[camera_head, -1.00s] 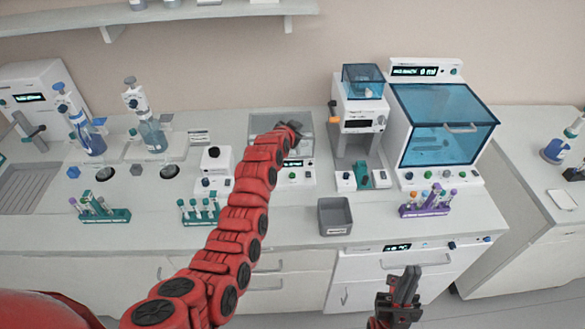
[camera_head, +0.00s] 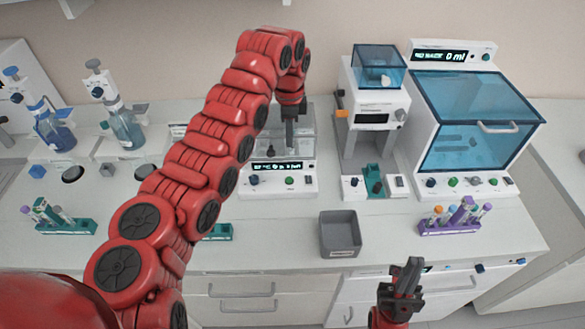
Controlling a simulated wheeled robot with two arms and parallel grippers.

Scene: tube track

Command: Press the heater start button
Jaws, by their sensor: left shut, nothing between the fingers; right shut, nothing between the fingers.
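A low white unit (camera_head: 272,189) with a clear tank, a lit display and front controls stands at the back middle of the counter; it appears to be the heater. Its panel has a green button (camera_head: 290,180) near the middle, a dark knob (camera_head: 254,181) at left and another small control at right. My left gripper (camera_head: 290,148) is shut and empty, pointing down in front of or over the tank, above the green button in the picture. I cannot tell its exact height. My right gripper (camera_head: 405,285) is shut and empty, low before the counter front.
A dispenser with a blue hopper (camera_head: 378,68) and a blue-lidded cabinet (camera_head: 470,125) stand right of the unit. A grey bin (camera_head: 340,233) and a purple tube rack (camera_head: 450,227) sit in front. My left arm hides part of the left counter.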

